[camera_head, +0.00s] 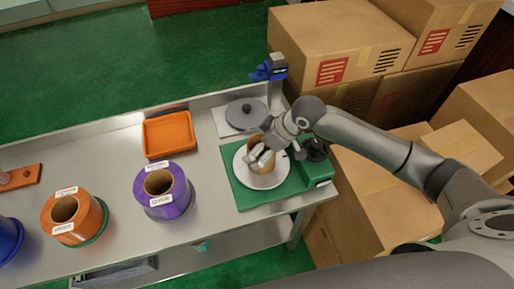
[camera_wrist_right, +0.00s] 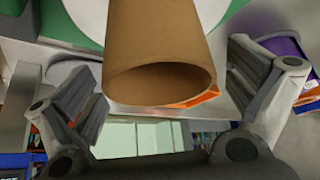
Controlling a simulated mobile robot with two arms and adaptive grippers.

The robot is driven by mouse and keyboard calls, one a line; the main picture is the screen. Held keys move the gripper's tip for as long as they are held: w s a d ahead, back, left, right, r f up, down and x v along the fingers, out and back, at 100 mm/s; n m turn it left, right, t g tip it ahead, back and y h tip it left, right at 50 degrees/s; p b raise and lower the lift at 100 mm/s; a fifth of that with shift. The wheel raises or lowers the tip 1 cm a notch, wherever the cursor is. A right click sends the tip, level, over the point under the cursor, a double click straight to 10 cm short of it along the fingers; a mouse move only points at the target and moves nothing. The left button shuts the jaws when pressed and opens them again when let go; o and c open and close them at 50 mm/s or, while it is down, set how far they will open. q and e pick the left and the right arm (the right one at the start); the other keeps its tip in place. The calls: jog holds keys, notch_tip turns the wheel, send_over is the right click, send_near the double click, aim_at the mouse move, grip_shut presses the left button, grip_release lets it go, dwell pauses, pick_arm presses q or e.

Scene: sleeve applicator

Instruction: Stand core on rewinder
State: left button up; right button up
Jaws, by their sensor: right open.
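The brown cardboard core (camera_head: 262,162) stands on the white round plate of the green rewinder (camera_head: 244,194). In the right wrist view the core (camera_wrist_right: 157,55) shows its hollow open end towards the camera, between my gripper's fingers. My right gripper (camera_head: 262,155) is at the core in the head view, partly covering it. In the right wrist view its two fingers (camera_wrist_right: 168,95) are spread apart, with a gap on each side of the core. My left gripper is not in view.
A purple roll (camera_head: 178,205), an orange roll (camera_head: 88,232) and part of a blue roll (camera_head: 8,240) stand on the metal table to the left. An orange tray (camera_head: 168,118) lies behind them. Cardboard boxes (camera_head: 340,45) are stacked behind and to the right.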

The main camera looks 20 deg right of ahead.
jog(key=v, duration=0.9)
jog(key=shift+r+b, duration=0.25)
jog(key=shift+b, duration=0.05)
